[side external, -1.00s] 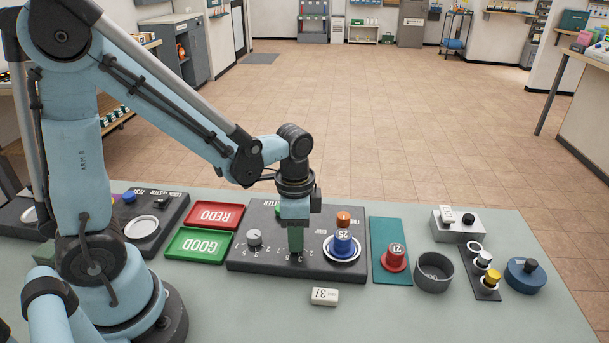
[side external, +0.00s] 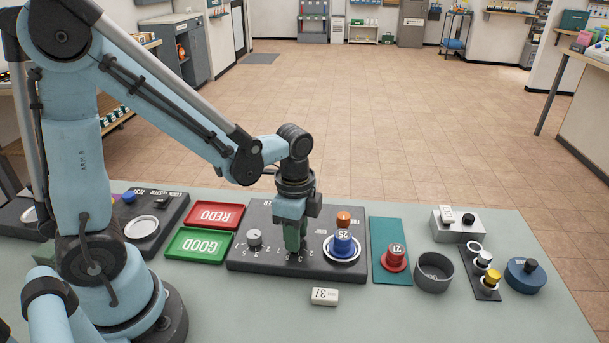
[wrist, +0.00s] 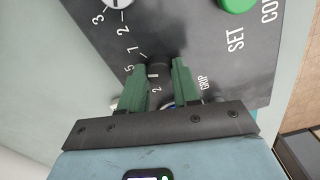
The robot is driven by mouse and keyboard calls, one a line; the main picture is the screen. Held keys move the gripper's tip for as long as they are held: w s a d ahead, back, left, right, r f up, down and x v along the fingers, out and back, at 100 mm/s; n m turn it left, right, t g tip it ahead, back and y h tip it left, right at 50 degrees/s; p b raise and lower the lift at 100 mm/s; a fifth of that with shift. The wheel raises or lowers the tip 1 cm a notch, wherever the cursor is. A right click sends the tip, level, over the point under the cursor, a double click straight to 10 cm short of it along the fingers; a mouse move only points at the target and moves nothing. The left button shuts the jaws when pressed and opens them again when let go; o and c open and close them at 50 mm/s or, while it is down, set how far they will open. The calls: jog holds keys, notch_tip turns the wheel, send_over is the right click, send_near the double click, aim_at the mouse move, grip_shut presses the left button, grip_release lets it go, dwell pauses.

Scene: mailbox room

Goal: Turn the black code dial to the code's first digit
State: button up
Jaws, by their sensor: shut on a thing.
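The black code dial (wrist: 157,72) sits on the dark panel, between the green fingers of my gripper (wrist: 160,68) in the wrist view. The gripper is shut on it. In the side view my gripper (side external: 295,246) points straight down at the panel (side external: 270,262) and hides most of the dial. Printed digits ring the dial, among them 1, 2 and 5; the fingers cover part of the ring. I cannot tell which digit the dial points to. A white block (side external: 325,296) marked 37 lies on the table in front of the panel.
A grey-white knob (side external: 254,238) stands left of my gripper. To the right, a blue piece (side external: 343,243) marked 25 stands on a pale ring. Red and green trays (side external: 198,245) lie left, a red piece (side external: 394,259) and grey cup (side external: 434,272) right. The front table is mostly clear.

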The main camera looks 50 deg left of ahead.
jog(key=o, duration=1.1)
jog(key=shift+c, duration=0.2)
jog(key=shift+r, duration=0.1)
notch_tip(320, 180, up, 12)
jog(key=n+t, duration=0.2)
jog(key=n, duration=0.2)
jog(key=s+a+f+n+t, duration=0.1)
jog(key=n+t, duration=0.1)
jog(key=n, duration=0.1)
jog(key=s+n+t, duration=0.1)
jog(key=n+t, duration=0.2)
jog(key=n, duration=0.1)
jog(key=shift+a+f+n, duration=0.2)
jog(key=shift+f+n, duration=0.05)
jog(key=shift+n, duration=0.05)
